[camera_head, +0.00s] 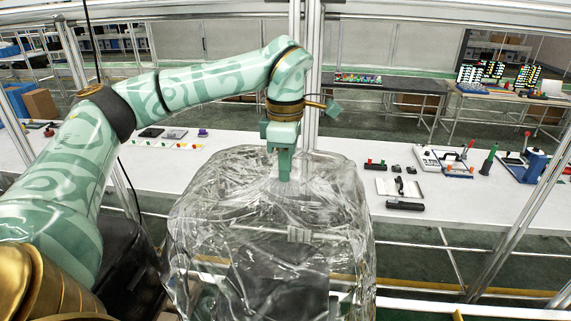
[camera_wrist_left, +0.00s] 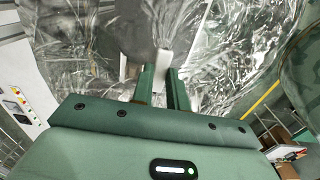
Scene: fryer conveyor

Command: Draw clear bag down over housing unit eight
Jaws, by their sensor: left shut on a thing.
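A large clear bag (camera_head: 215,235) hangs in the middle of the head view, wrinkled and shiny, in front of the white bench. My left gripper (camera_head: 284,178) points down and is shut on the top of the bag. The left wrist view shows its two fingers (camera_wrist_left: 161,82) close together with the crumpled bag (camera_wrist_left: 100,35) spread around and beyond them. Dark and grey shapes show through the plastic, but I cannot tell whether a housing unit is inside it. My right gripper is not in view.
A long white bench (camera_head: 430,165) runs behind the bag. It holds a black bar (camera_head: 404,206), a white control box (camera_head: 440,160) and a blue device (camera_head: 533,165). A metal upright post (camera_head: 312,80) stands just behind my left gripper.

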